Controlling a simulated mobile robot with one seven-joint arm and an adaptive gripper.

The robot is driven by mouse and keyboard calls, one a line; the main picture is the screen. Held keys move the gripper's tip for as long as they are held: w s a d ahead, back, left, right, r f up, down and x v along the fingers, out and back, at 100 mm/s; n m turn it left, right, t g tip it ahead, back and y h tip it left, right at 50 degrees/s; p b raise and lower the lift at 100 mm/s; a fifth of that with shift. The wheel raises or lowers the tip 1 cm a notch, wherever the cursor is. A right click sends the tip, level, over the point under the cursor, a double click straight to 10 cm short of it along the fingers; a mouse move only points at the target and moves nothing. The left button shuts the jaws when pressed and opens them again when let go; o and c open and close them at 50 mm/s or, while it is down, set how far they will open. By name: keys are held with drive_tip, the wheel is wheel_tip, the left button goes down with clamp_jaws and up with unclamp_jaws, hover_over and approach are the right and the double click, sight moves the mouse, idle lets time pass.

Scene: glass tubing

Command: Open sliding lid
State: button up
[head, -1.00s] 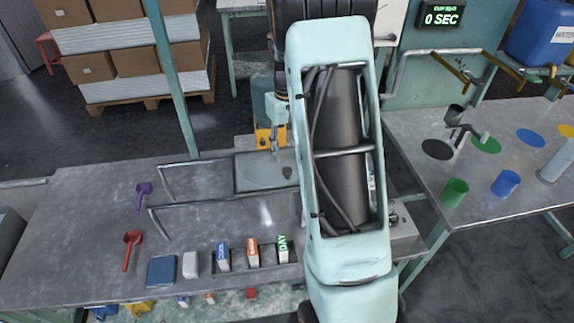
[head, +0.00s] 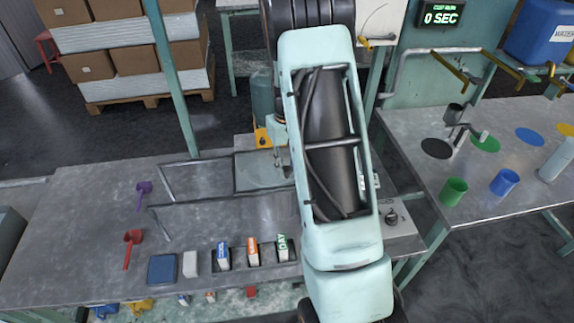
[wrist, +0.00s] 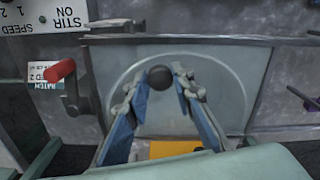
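The sliding lid (head: 255,175) is a grey plate at the right end of a metal rail frame on the left table. In the wrist view the lid (wrist: 215,70) fills the middle, with a round pattern and a dark round knob (wrist: 160,77). My gripper (wrist: 160,80) has its two blue-padded fingers apart, one on each side of the knob. A gap shows, so contact is not clear. In the head view my gripper (head: 283,162) points down over the lid's right part, and the knob is hidden there.
The rail frame (head: 195,160) runs left from the lid. A red-handled crank (wrist: 60,70) and a control panel (wrist: 45,15) lie close by. Purple (head: 143,190) and red scoops (head: 133,238) lie at the left. Small boxes (head: 222,255) stand along the front edge.

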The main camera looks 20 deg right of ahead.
clamp_jaws()
drive_tip(key=w+a, duration=0.3)
drive_tip(key=a, duration=0.8)
drive_tip(key=w+a+b, duration=0.1)
drive_tip(key=w+a, duration=0.2)
drive_tip(key=a, duration=0.8)
drive_tip(key=shift+w+a, duration=0.2)
drive_tip(key=shift+a, duration=0.05)
drive_tip(key=o, duration=0.7)
unclamp_jaws()
drive_tip(key=shift+o, duration=0.2)
wheel_tip(320, 180, up, 12)
